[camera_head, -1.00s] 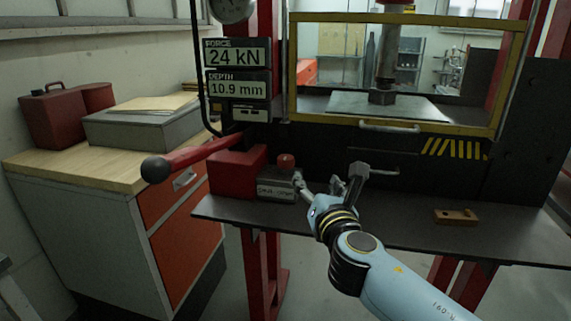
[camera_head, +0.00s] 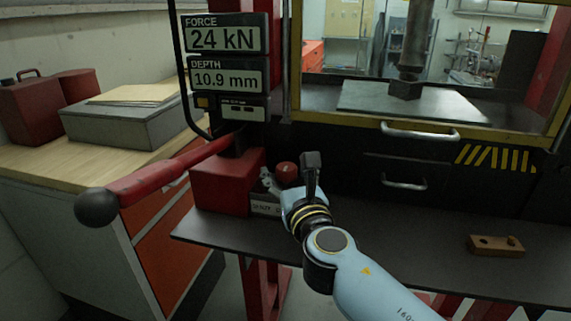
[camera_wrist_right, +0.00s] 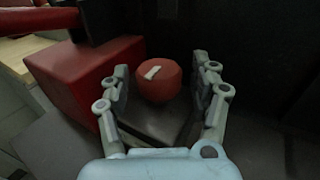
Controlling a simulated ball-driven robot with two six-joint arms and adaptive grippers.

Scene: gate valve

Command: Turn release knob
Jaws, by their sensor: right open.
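The red release knob (camera_head: 286,171) sits on a small grey block (camera_head: 265,203) beside the red pump body (camera_head: 224,184). In the right wrist view the knob (camera_wrist_right: 159,80) is round with a white mark on top. My right gripper (camera_wrist_right: 160,88) is open, with its fingers on either side of the knob and a gap visible on the right. I cannot tell whether the left finger touches it. In the head view my right gripper (camera_head: 288,180) partly hides the block. My left gripper is not in view.
A long red lever (camera_head: 165,170) with a black ball end reaches left above the pump body. The press panel reads 24 kN and 10.9 mm. A wooden block (camera_head: 496,245) lies on the shelf at right. The shelf between is mostly clear.

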